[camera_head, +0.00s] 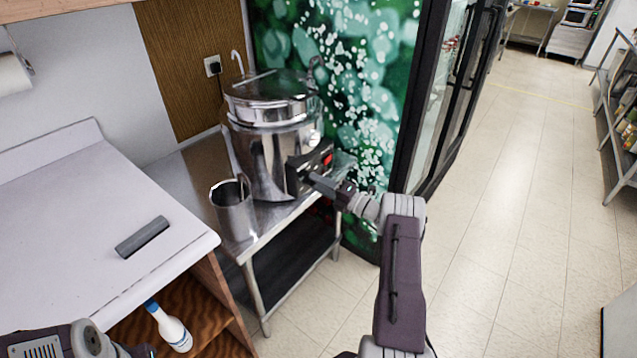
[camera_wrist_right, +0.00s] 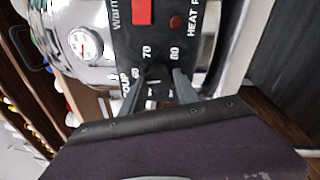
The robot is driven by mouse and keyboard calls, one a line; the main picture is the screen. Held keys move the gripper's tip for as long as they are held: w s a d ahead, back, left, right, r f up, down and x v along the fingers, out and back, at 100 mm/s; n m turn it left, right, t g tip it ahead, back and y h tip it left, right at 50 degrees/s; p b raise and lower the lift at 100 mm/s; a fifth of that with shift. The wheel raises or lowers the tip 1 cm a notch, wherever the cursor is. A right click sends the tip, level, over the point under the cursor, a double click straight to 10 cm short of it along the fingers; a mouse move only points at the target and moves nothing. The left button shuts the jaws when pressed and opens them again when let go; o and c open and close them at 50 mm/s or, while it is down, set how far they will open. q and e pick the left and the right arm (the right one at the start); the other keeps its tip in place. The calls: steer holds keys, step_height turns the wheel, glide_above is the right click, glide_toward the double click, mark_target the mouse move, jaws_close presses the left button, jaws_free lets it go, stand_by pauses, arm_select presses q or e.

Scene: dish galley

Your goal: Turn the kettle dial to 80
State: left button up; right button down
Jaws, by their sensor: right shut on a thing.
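The kettle (camera_head: 262,150) is a large steel urn with a lid, standing on a steel table; part of its body shows in the wrist view (camera_wrist_right: 85,15). Its black control panel (camera_wrist_right: 125,40) carries a red switch, a small dark red light and the printed numbers 60, 70 and 80. The dark dial (camera_wrist_right: 156,76) sits below the numbers, mostly hidden between my fingers. My right gripper (camera_head: 312,180) is at the panel and shut on the dial, as the wrist view also shows (camera_wrist_right: 160,84). I cannot tell which number the dial points to. My left gripper is out of view.
A steel cup (camera_head: 234,212) stands on the steel table (camera_head: 265,235) in front of the kettle. A grey block (camera_head: 142,237) lies on the white counter (camera_head: 60,230). A white bottle (camera_head: 172,328) is on the shelf below.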

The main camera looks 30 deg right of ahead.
steer(key=shift+m, duration=1.1)
steer(key=c, duration=0.9)
jaws_free()
steer(key=p+v, duration=0.1)
steer(key=v, duration=0.8)
steer(key=shift+a, duration=0.1)
